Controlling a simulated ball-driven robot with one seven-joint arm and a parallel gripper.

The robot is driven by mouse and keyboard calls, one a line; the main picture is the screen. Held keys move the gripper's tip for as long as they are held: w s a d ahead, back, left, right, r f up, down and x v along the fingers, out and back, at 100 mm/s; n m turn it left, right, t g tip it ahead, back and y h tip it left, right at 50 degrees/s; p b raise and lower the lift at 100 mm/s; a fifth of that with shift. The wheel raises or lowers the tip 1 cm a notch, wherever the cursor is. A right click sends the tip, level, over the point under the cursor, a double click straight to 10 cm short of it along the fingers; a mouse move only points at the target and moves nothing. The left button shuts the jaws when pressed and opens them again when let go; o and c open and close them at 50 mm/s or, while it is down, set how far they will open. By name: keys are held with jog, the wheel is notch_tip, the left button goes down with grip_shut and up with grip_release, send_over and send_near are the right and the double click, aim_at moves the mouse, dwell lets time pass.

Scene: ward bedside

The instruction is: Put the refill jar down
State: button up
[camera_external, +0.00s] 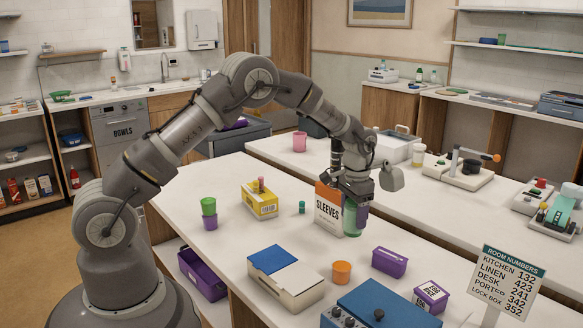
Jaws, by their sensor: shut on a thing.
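My gripper (355,196) points down over the white table and is shut on a green jar (350,222), which I take to be the refill jar. Purple shows at the jar's right side. The jar is upright, just right of and partly behind or beside the orange and white SLEEVES box (328,208). Its upper part is hidden by the fingers. Its bottom is at or close to the table top (300,248); I cannot tell if it touches.
A purple tub (389,262), an orange cup (342,271) and a blue-and-white box (286,275) stand nearer the camera. A small teal cup (302,207) and a yellow box (260,203) stand left. Bare table lies between them.

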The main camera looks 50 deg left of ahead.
jog(key=w+a+n+b, duration=0.15)
jog(key=w+n, duration=0.25)
jog(key=w, duration=0.6)
jog(key=shift+n, duration=0.3)
jog(key=f+b, duration=0.1)
jog(key=f, duration=0.2)
jog(key=f+b, duration=0.1)
jog(key=f, duration=0.2)
jog(key=f+b, duration=0.1)
jog(key=f, duration=0.2)
jog(key=shift+a+f, duration=0.2)
jog(key=shift+a, duration=0.1)
jog(key=shift+f+b, duration=0.15)
jog(key=shift+b, duration=0.15)
jog(key=o, duration=1.2)
